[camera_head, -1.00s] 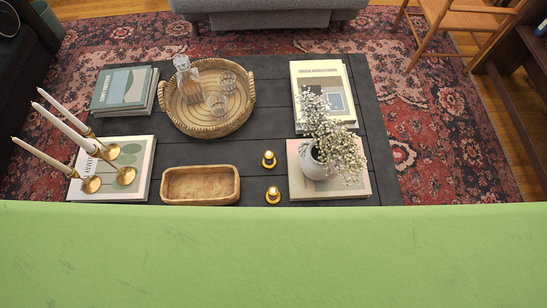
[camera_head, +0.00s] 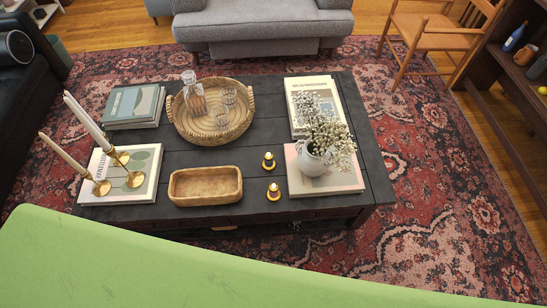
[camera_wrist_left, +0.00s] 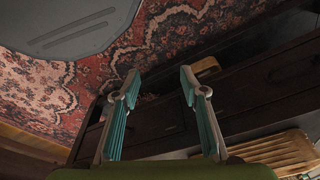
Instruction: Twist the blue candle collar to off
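Two small brass-coloured candle stands with short pale candles are on the dark coffee table (camera_head: 210,160): the far one (camera_head: 268,163) and the near one (camera_head: 273,192). Both stand upright between the wooden bowl and the flower vase. They are too small to make out a blue collar or its setting. My left gripper (camera_wrist_left: 160,80) shows only in the left wrist view. Its two teal-padded fingers are apart with nothing between them, and neither small candle can be made out there. My right gripper is not in view.
A green padded surface (camera_head: 130,265) fills the near edge. The table also bears a wooden bowl (camera_head: 205,187), tall candles in brass holders (camera_head: 103,188), a round tray (camera_head: 247,101), books and a white flower vase (camera_head: 313,161). Patterned rug (camera_head: 430,230) lies clear to the right.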

